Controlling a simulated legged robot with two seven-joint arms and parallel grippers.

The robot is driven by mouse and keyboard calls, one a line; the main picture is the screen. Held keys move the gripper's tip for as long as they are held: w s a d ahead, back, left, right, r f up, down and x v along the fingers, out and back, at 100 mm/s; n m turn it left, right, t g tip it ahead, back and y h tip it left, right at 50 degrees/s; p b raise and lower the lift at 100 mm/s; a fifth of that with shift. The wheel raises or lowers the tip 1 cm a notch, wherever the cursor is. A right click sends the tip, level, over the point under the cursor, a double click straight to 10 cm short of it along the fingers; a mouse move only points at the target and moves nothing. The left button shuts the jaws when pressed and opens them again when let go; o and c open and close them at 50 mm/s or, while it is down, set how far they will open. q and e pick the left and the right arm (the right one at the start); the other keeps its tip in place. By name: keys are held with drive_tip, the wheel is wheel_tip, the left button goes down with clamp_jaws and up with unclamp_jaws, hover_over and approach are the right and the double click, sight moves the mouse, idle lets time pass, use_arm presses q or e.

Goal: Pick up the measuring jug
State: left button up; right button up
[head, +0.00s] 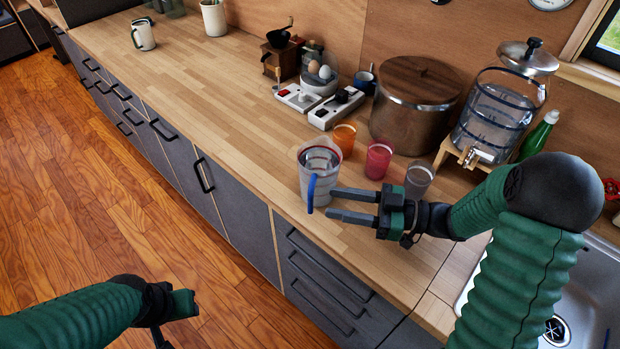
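The measuring jug (321,163) is a clear, upright vessel with red markings and a blue handle (311,193). It stands on the wooden counter near the front edge, with the handle toward me. My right gripper (332,204) comes in from the right, its two dark fingers parted and pointing left. The fingertips are at the handle, with no visible closing on it; whether they touch it I cannot tell. My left gripper (175,318) is low at the left, over the floor, away from the counter; its fingers are mostly hidden.
Orange (344,138), pink (378,159) and grey (418,180) tumblers stand close behind and right of the jug. A large lidded pot (412,115) and a water dispenser (492,115) stand further back. A sink (585,300) is at right. The counter left of the jug is clear.

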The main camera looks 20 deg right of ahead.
sight(309, 195)
drive_tip(key=x, duration=1)
drive_tip(key=shift+w+a, duration=0.25)
drive_tip(key=shift+w, duration=0.1)
drive_tip(key=shift+d+f, duration=0.15)
drive_tip(key=shift+d, duration=0.35)
drive_tip(key=shift+c, duration=0.9)
drive_tip(key=shift+d, duration=0.4)
drive_tip(key=c, duration=0.5)
clamp_jaws()
drive_tip(key=shift+a, duration=0.55)
use_arm(q)
drive_tip(key=shift+d+r, duration=0.1)
drive_tip(key=shift+d, duration=0.45)
drive_tip(key=shift+d, duration=0.25)
use_arm(e)
drive_tip(key=shift+d, duration=0.3)
drive_tip(key=shift+a, duration=0.1)
